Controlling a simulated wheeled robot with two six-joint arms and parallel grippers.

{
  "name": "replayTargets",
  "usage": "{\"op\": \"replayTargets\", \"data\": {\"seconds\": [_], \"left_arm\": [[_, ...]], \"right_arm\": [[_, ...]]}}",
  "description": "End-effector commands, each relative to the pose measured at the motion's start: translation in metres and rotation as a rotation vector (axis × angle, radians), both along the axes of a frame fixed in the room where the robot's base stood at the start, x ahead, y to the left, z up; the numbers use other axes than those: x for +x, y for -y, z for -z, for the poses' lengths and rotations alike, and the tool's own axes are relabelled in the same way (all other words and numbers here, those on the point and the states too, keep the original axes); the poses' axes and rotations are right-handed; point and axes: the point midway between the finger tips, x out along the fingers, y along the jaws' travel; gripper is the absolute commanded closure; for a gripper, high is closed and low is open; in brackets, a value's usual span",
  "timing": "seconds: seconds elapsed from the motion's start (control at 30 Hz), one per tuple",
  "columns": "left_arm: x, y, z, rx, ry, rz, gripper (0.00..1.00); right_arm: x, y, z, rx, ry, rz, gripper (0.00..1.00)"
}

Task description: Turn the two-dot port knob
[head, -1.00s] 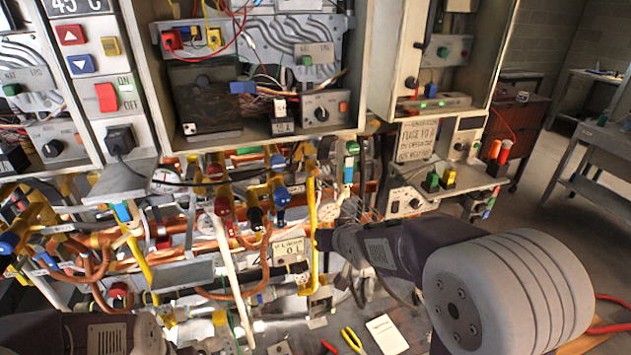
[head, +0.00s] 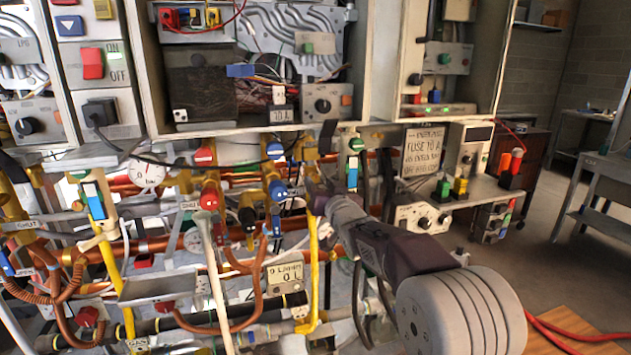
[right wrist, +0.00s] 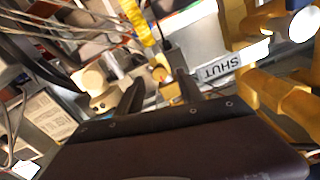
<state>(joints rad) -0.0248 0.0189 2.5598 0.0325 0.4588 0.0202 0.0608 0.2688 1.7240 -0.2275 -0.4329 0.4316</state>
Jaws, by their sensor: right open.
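Several port knobs hang under the open heater cabinet in the head view: a red one (head: 205,155), a blue one (head: 275,151), a lower red one (head: 209,198) and a lower blue one (head: 278,190). I cannot make out which bears two dots. My right gripper (head: 314,190) is just right of the lower blue knob, by the yellow pipe (head: 314,265); its fingertips are hard to make out there. In the right wrist view the jaws (right wrist: 158,92) are apart, with a small orange-yellow part (right wrist: 159,74) beyond the gap. My left gripper is out of view.
A "SHUT" label (right wrist: 219,69) and yellow valve bodies (right wrist: 275,95) lie right of the jaws in the wrist view. A pale rod (head: 213,270), copper pipes and a pressure gauge (head: 147,170) crowd the left. A fuse sign (head: 423,152) and shelf stand right.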

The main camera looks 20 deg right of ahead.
Motion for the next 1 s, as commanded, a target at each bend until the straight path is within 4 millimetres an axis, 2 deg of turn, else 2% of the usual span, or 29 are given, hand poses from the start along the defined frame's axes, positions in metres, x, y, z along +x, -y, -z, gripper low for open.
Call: {"op": "replayTargets", "data": {"seconds": [0.1, 0.23, 0.57, 0.7, 0.73, 1.0], "left_arm": [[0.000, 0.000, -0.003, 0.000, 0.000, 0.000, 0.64], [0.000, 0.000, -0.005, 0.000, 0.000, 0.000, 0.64], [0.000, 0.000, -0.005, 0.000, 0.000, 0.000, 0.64], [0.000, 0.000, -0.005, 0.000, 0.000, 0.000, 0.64], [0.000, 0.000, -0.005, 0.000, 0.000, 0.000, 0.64], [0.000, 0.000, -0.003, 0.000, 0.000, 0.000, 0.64]], "right_arm": [[0.024, -0.001, 0.000, 0.000, -0.001, -0.001, 0.55], [0.039, -0.002, 0.000, 0.001, 0.000, 0.000, 0.55], [0.044, -0.002, 0.000, 0.001, -0.001, 0.000, 0.55], [0.044, -0.002, 0.000, 0.001, -0.001, 0.000, 0.94], [0.044, -0.002, 0.000, 0.001, -0.001, 0.001, 1.00], [0.044, -0.001, 0.001, -0.016, -0.001, 0.001, 1.00]]}}
